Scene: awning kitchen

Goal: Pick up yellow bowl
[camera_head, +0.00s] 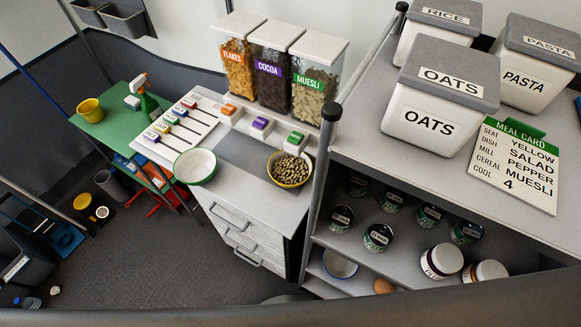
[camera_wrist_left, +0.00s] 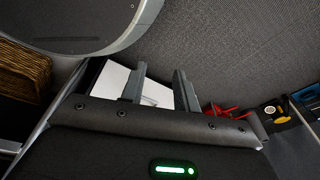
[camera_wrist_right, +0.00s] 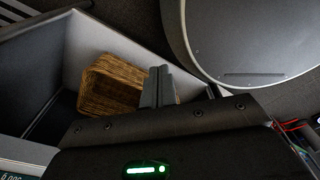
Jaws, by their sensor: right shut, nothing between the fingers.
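A yellow bowl-like vessel (camera_head: 90,110) stands on the green side table (camera_head: 122,128) at the far left of the head view. A bowl with a yellow rim (camera_head: 289,183), filled with small round brown pieces, stands on the grey counter below the dispensers. A white bowl with a green rim (camera_head: 195,166) stands to its left and looks empty. My left gripper (camera_wrist_left: 160,88) is open and empty in the left wrist view. My right gripper (camera_wrist_right: 158,85) is shut and empty in the right wrist view. Neither gripper shows in the head view, and both are away from the bowls.
Dispensers of flakes, cocoa and muesli (camera_head: 307,90) stand behind the counter bowls. A shelf unit (camera_head: 350,145) at right carries white canisters (camera_head: 440,95), a meal card (camera_head: 515,160) and jars below. A spray bottle (camera_head: 143,98) stands on the green table. A wicker basket (camera_wrist_right: 105,85) shows beyond my right gripper.

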